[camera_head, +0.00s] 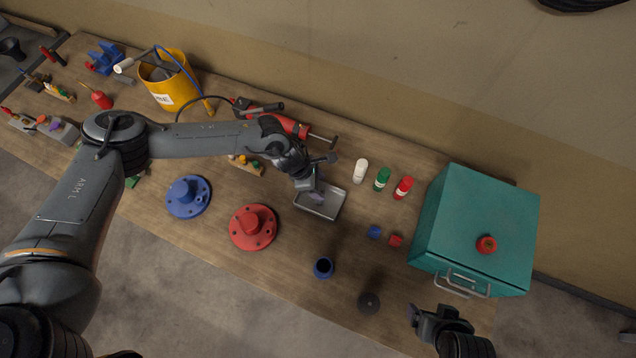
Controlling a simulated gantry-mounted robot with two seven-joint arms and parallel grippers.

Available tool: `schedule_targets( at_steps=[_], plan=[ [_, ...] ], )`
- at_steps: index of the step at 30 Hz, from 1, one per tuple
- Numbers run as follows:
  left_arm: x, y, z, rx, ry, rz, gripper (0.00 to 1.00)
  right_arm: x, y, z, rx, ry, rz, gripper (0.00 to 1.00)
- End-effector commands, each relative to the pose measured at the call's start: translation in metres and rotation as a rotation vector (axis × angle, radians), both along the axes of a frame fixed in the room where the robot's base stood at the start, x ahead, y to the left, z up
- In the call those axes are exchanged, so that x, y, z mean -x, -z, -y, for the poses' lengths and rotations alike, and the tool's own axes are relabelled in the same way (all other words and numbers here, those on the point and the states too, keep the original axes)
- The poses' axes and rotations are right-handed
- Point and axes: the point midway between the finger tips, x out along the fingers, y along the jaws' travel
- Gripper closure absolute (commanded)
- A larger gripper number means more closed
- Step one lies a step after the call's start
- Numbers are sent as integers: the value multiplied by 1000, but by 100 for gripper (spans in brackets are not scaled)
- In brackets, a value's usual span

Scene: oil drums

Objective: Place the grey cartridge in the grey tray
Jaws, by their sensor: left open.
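The grey tray (330,213) is a shallow metal tray on the workbench, near the middle of the view. My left gripper (314,191) is open at the tray's upper left part and hides some of it. A small greyish shape with a purplish tint (317,198) shows in the tray right at the fingertips. It may be the grey cartridge, but it is too small and too covered to be sure or to tell if it touches the fingers. My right gripper (424,316) is at the bench's front right, and its fingers are unclear.
White (360,171), green (382,179) and red (403,187) cartridges stand right of the tray. A teal box (475,215) with a red object on top is farther right. Red (253,228) and blue (188,196) flanges lie left. A red tool (293,127) lies behind.

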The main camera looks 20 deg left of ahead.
Motion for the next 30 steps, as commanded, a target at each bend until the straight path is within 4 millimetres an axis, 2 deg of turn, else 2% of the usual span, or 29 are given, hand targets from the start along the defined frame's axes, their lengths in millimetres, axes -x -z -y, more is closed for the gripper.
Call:
schedule_targets(
  at_steps=[4, 8, 21, 24, 30],
  plan=[
    [0, -6, -2, 1, 0, 1, 38, 0, -2, 0, 0, 0, 1, 16],
    [2, -20, -8, 1, 1, 2, 38, 0, 1, 0, -2, 1, 2, 16],
    [14, -91, -35, 1, 0, 3, 38, 0, 14, -1, -4, 2, 0, 16],
    [15, -101, -39, 1, 0, 3, 38, 0, 16, -1, -4, 2, 0, 16],
    [18, -111, -39, 5, -3, 1, 38, 0, 17, -1, -4, 2, -1, 16]
  ],
)
